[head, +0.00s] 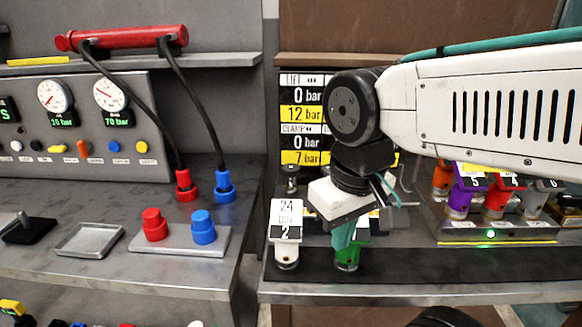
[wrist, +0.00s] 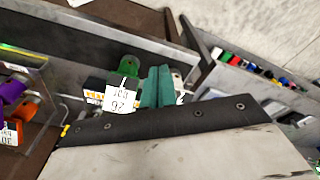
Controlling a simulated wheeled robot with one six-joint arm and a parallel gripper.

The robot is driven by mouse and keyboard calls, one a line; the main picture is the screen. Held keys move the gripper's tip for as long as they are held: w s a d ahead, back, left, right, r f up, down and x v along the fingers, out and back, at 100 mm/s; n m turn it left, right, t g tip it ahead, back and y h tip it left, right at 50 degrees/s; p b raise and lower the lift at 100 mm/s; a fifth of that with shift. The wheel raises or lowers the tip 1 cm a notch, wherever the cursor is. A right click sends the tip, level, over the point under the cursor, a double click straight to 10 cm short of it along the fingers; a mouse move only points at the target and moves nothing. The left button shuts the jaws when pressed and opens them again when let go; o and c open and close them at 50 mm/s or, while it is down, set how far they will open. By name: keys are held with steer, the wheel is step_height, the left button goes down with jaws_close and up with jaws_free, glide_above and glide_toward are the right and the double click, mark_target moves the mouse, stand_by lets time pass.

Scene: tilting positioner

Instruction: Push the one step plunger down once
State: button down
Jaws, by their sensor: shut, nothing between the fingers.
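My gripper (head: 343,236) points down over the front of the right bench, its teal fingers together and empty. Just below the fingertips in the head view stands a green fitting (head: 347,258); whether they touch I cannot tell. To its left stands a white fitting (head: 286,252) with a tag reading 24 bar and 2. In the wrist view my fingers (wrist: 158,86) show closed, with a green part (wrist: 125,68) and a white tag (wrist: 121,98) at their left. My wrist hides part of this area. Which part is the one step plunger I cannot tell.
A rack (head: 500,232) with purple, red, orange and white tagged fittings and a lit green lamp stands at right. A pressure board (head: 303,112) is behind my wrist. The left bench has gauges, a tray (head: 88,240) and red and blue caps (head: 180,226).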

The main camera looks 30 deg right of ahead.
steer(key=w+d+r+m+t+h, duration=0.15)
steer(key=w+d, duration=0.25)
steer(key=w, duration=0.4)
steer(key=w+d+r+h, duration=0.3)
steer(key=w, duration=0.5)
steer(key=t+h, duration=0.2)
steer(key=t, duration=0.1)
glide_above(290, 169)
steer(key=shift+r, duration=0.45)
steer(key=shift+f, duration=4.45)
steer(key=shift+f, duration=0.1)
steer(key=shift+f, duration=0.3)
